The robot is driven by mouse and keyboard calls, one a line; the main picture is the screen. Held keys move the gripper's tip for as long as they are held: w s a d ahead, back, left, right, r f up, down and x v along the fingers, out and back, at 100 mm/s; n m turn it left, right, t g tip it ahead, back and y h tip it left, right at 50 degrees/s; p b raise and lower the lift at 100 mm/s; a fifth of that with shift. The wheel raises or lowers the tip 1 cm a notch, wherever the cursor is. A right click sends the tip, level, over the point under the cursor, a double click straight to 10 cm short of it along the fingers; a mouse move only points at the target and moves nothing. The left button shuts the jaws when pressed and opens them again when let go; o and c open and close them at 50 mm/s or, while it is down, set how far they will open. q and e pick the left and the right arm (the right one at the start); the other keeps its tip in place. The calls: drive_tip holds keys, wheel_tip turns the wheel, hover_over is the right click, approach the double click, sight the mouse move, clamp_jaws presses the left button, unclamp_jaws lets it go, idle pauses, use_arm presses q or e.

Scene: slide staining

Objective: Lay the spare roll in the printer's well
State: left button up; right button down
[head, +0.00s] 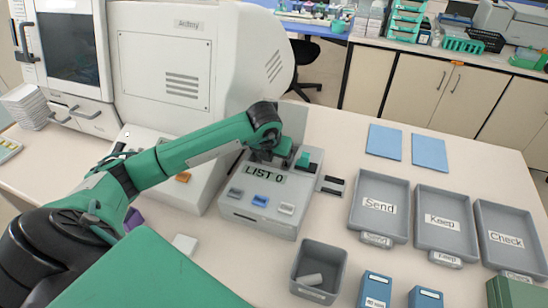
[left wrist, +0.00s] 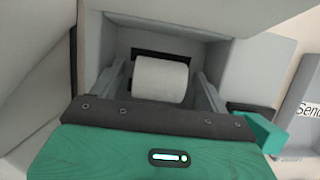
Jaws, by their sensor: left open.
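The printer (head: 262,208) is a pale grey box with the label "LIST 0" and several buttons on its front. In the left wrist view, its open well (left wrist: 122,42) holds a white paper roll (left wrist: 161,80), lying crosswise. My left gripper (head: 272,155) is over the back of the printer. In the left wrist view its fingers (left wrist: 163,88) stand open, one at each end of the roll, with narrow gaps visible. The roll's underside is hidden, and in the head view my arm hides the well. My right gripper is not in view.
A green tab (head: 303,159) stands at the printer's right. A grey bin (head: 304,256) in front holds a small pale cylinder (head: 312,280). Trays marked Send (head: 362,222), Keep (head: 428,230) and Check (head: 488,238) lie to the right. A large white machine (head: 180,65) stands behind.

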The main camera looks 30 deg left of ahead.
use_arm(q)
drive_tip(key=b+v, duration=0.3)
drive_tip(key=v, duration=1)
drive_tip(key=shift+r, duration=0.2)
drive_tip(key=shift+s, duration=0.1)
